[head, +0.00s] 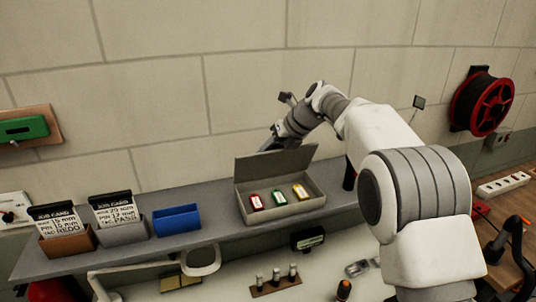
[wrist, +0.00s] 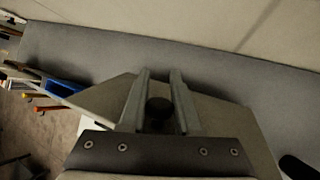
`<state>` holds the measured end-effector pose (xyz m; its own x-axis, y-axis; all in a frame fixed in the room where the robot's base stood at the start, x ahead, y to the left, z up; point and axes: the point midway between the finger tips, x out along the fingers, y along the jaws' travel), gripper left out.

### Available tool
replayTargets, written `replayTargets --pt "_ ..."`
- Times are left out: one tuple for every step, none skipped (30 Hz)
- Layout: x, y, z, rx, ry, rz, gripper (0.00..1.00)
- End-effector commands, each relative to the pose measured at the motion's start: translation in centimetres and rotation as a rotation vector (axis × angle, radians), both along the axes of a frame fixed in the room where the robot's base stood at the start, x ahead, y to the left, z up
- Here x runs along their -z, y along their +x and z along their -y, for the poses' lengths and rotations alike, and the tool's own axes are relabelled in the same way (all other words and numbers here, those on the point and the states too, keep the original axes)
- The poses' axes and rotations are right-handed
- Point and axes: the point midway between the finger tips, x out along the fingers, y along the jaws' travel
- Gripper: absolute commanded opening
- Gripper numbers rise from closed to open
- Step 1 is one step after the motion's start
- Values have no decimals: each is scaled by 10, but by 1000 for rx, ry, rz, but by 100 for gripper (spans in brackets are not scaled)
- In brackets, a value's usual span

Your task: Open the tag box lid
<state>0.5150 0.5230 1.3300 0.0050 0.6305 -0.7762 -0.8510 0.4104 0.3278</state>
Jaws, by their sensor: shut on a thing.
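The tag box (head: 275,213) is a grey box on the shelf with its lid (head: 262,164) raised and leaning up at its back edge. Red, green and yellow tags (head: 278,197) show inside. My gripper (head: 272,146) is behind the lid, its fingertips mostly hidden there. In the wrist view my gripper (wrist: 160,76) has its two fingers on either side of a dark round knob (wrist: 160,113), shut on it. The lid's pale panel (wrist: 105,98) spreads to both sides beneath the fingers.
On the shelf (head: 130,249), left of the box, are a blue bin (head: 177,219) and two job card holders (head: 117,214). A dark upright cylinder (head: 349,174) stands close to the box's right. The block wall (head: 150,100) is close behind.

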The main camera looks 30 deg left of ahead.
Motion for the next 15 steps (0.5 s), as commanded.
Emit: replayTargets --pt "-2 5 -1 5 -8 -2 0" --pt "-2 5 -1 4 -16 -7 0" --pt "-3 5 -2 4 -25 -14 0" --pt "-2 6 -3 4 -31 -19 0" --pt "-3 6 -3 4 -36 -23 0" --pt "-3 6 -4 5 -44 -29 0" --pt "-2 7 -4 5 -50 -33 0" --pt "-2 7 -4 6 -55 -36 0" --pt "-3 7 -4 6 -61 -40 0" --pt "-3 7 -4 6 -65 -43 0" --pt "-3 7 -4 6 -69 -45 0" --pt "-2 7 -5 8 -74 -49 0" --pt "-2 7 -5 8 -76 -51 0" --pt "-2 7 -5 8 -79 -53 0" --pt "-2 7 -4 8 -83 -54 0"
